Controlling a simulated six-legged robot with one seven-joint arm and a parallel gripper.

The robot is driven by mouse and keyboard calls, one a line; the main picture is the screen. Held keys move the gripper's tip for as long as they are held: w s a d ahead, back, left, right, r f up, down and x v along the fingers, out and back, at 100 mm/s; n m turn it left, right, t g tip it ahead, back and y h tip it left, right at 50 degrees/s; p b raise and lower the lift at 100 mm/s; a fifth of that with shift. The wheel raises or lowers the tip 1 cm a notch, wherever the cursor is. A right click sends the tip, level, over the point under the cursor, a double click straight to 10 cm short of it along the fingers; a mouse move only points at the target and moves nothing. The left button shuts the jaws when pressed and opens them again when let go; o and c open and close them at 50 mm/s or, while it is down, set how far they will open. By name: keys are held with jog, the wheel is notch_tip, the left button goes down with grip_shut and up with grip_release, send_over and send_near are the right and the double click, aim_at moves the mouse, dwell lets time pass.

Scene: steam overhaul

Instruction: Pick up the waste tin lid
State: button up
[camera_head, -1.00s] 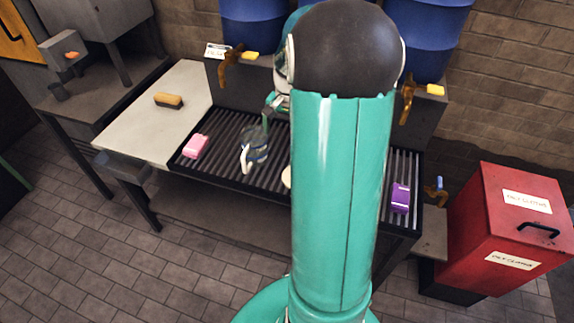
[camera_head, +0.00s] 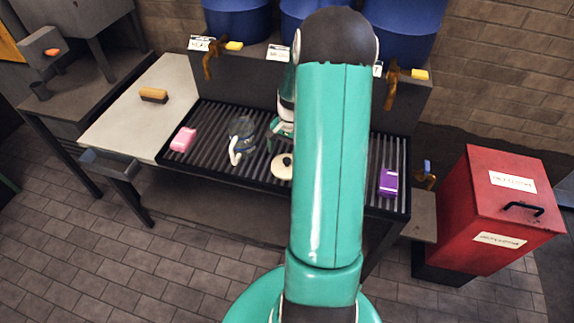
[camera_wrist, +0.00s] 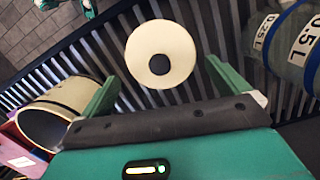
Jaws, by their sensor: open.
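The waste tin lid, a cream disc with a black round knob (camera_head: 282,166), lies on the slatted rack left of my arm. In the wrist view the lid (camera_wrist: 161,52) lies ahead, between and beyond the fingertips. My gripper (camera_wrist: 161,72) is open and empty, with one finger either side of the lid's outline. I cannot tell the height left between fingers and lid. A cream open cylinder, perhaps the tin (camera_wrist: 50,118), lies on its side by the left finger. My arm hides it in the head view.
A pink block (camera_head: 183,139) and purple pack (camera_head: 388,183) lie on the rack (camera_head: 215,115). Brown taps stand behind. A red bin (camera_head: 495,215) is right.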

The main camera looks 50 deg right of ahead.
aim_at(287, 159)
jog(key=f, duration=0.3)
jog(key=shift+s+a+f, duration=0.1)
jog(key=shift+a+f, duration=0.25)
jog(key=shift+f, duration=0.05)
jog(key=c, duration=0.6)
jog(key=shift+r, duration=0.1)
